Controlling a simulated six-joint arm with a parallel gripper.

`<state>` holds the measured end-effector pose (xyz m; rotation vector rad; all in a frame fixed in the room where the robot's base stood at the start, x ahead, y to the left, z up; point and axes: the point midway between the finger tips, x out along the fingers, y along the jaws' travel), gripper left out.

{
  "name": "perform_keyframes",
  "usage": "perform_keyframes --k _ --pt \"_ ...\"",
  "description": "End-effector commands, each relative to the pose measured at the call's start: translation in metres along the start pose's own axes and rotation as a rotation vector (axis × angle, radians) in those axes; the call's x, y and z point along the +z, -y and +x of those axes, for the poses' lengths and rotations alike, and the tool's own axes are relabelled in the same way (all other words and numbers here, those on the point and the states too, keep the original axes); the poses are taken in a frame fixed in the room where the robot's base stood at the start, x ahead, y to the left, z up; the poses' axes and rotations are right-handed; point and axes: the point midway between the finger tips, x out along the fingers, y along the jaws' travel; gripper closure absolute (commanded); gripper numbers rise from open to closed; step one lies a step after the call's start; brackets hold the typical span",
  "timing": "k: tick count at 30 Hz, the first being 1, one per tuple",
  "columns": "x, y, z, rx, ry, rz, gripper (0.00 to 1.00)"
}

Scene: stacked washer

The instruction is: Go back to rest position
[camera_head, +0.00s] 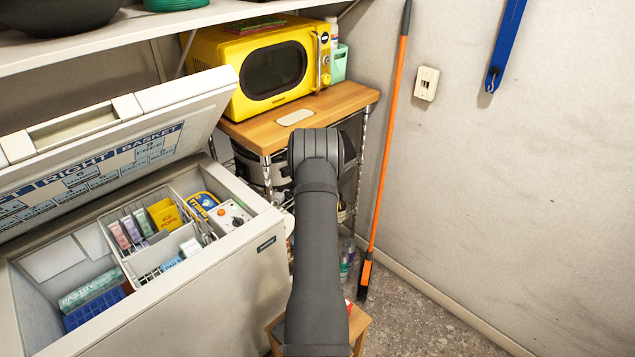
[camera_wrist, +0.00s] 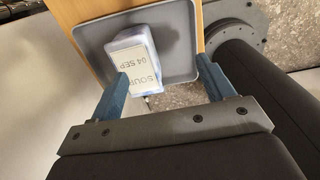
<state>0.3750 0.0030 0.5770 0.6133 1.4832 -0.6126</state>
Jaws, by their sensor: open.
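My gripper (camera_wrist: 161,72) shows in the wrist view with its two blue fingers spread wide and nothing clamped between them. Beyond the fingertips, a pale container (camera_wrist: 133,60) labelled "SOUP 04 SEP" sits on a grey tray (camera_wrist: 176,28), nearer the left finger. The left fingertip overlaps the container's edge in the picture; I cannot tell whether they touch. The tray lies on a wooden surface (camera_wrist: 78,12). In the head view my dark arm reaches forward over a small wooden stool (camera_head: 361,322). The arm hides most of the stool, and my gripper is out of sight there.
An open chest freezer (camera_head: 200,283) with a raised lid (camera_head: 205,100) and filled basket stands left of my arm. Ahead is a wooden-topped rack (camera_head: 345,98) bearing a yellow microwave (camera_head: 240,55). An orange pole (camera_head: 385,150) leans on the wall. Floor at right is clear.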

Motion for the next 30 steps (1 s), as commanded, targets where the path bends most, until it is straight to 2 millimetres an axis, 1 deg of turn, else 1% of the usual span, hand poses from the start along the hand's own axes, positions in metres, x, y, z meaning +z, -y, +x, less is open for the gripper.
perform_keyframes --k 1,3,15,18,30 --pt "0.004 0.008 -0.006 0.001 0.000 0.006 0.26" --pt "0.007 0.019 -0.012 0.000 0.000 0.007 0.26" --pt "0.026 0.072 -0.046 0.000 0.001 0.009 0.26" --pt "0.033 0.064 -0.050 0.001 0.003 0.095 0.26" --pt "0.053 0.047 -0.067 -0.001 0.004 0.427 0.26"
